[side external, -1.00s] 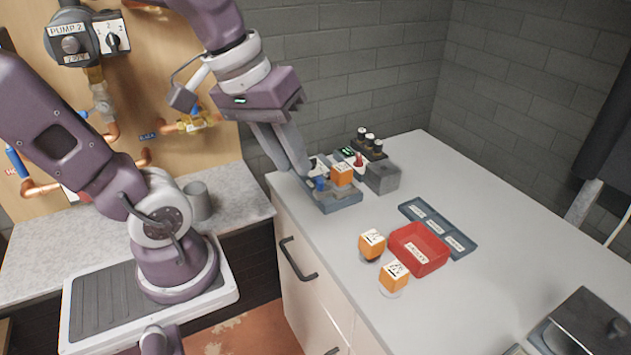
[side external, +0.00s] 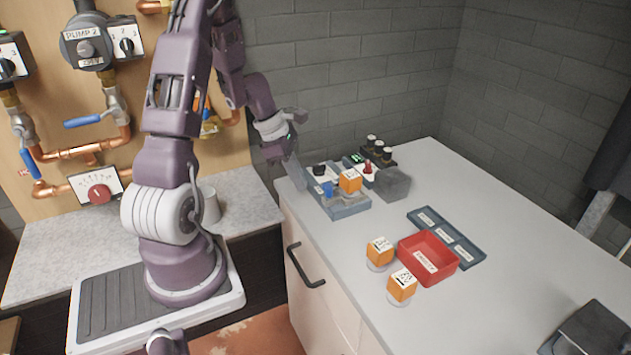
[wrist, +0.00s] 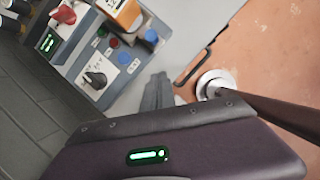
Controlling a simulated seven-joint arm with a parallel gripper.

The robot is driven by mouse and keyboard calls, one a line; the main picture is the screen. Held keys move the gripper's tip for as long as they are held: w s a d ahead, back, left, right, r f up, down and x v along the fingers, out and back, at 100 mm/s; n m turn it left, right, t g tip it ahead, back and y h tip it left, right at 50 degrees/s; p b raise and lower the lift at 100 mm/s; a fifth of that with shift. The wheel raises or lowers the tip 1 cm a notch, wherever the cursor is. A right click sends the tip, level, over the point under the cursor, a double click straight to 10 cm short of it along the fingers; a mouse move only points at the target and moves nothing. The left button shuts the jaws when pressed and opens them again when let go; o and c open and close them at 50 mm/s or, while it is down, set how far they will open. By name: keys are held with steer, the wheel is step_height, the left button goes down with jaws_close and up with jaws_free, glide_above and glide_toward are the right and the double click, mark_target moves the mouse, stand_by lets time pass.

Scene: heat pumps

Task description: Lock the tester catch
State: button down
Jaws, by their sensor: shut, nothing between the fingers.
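The tester (side external: 349,209) is a blue-grey unit near the counter's left edge. An orange block (side external: 349,181) sits in it, beside a blue part (side external: 327,189) and a black knob (side external: 319,169). I cannot tell for sure which part is the catch or whether it is locked. The wrist view shows the tester's panel (wrist: 84,57) with its black dial (wrist: 95,80), a blue knob (wrist: 151,36) and part of the orange block (wrist: 122,10). My gripper (side external: 297,182) is shut and empty, just left of the tester; its fingers also show in the wrist view (wrist: 157,88), apart from the panel.
A grey box (side external: 393,184) and a red lever (side external: 367,166) stand behind the tester. Two orange-topped pieces (side external: 380,250) (side external: 402,285), a red tray (side external: 427,257) and a blue-grey sectioned tray (side external: 446,237) lie nearer the front. The counter's right side has free room.

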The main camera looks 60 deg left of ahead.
steer(key=shift+w+d+f, duration=0.1)
steer(key=shift+w+d, duration=0.5)
steer(key=shift+w, duration=0.25)
steer(key=shift+w+d, duration=0.6)
steer(key=shift+w, duration=0.25)
